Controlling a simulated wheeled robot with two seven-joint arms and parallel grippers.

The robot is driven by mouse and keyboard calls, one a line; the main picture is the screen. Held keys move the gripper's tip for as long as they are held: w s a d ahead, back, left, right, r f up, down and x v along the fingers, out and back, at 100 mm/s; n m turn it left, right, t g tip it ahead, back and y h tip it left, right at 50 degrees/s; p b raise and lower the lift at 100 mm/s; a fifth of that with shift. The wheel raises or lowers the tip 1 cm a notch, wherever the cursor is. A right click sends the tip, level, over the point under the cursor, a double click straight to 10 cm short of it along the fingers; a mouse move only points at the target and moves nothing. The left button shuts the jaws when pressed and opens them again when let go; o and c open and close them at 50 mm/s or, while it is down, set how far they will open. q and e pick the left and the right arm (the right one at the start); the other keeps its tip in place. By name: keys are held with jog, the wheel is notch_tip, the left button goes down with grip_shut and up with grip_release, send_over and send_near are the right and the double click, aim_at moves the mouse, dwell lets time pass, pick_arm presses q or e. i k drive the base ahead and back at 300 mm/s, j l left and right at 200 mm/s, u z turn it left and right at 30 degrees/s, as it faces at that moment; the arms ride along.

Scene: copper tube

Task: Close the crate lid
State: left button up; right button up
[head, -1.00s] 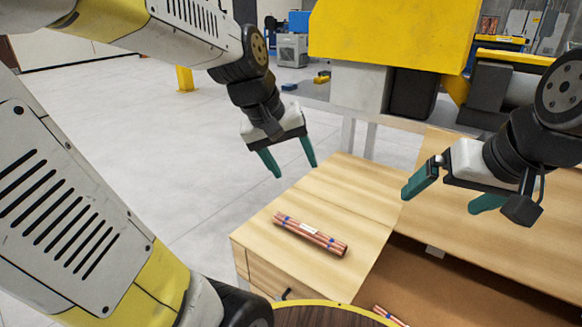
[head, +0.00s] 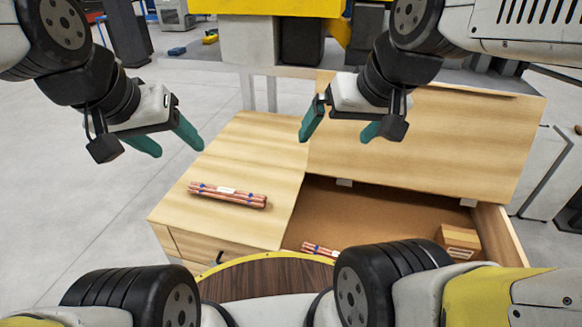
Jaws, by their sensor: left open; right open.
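The wooden crate has its lid (head: 430,140) standing open, tilted back on hinges behind the open compartment (head: 375,215). My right gripper (head: 340,130) is open and empty, in front of the upper left part of the lid in the picture; contact cannot be told. My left gripper (head: 175,145) is open and empty, left of the wooden top (head: 245,150) and over the floor. Inside the compartment lie a bundle of copper tubes (head: 319,249), partly hidden by my body, and a small wooden box (head: 459,240) at the right.
Another copper tube bundle (head: 228,195) with a white label lies on the wooden top left of the compartment. A yellow machine (head: 270,8) stands behind the crate. Open floor (head: 60,210) lies to the left.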

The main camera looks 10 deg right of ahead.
aim_at(473, 144)
jog(key=k+j+z, duration=0.15)
jog(key=k+z, duration=0.2)
jog(key=k, duration=0.4)
jog(key=k+z, duration=0.35)
jog(key=k, duration=0.4)
jog(key=i+l+u, duration=0.15)
jog(key=l, duration=0.45)
jog(key=i+l+u, duration=0.15)
jog(key=l, duration=0.45)
jog(key=i+l+u, duration=0.1)
jog(key=i+l, duration=0.15)
jog(key=l, duration=0.4)
jog(key=i+l+u, duration=0.15)
jog(key=l, duration=0.5)
jog(key=i+l+u, duration=0.15)
jog(key=l, duration=0.5)
jog(key=l+u, duration=0.15)
jog(key=l, duration=0.5)
jog(key=i+l+u, duration=0.15)
jog(key=l, duration=0.3)
jog(key=l+u, duration=0.1)
jog(key=l, duration=0.3)
jog(key=j, duration=0.2)
jog(key=i, duration=0.05)
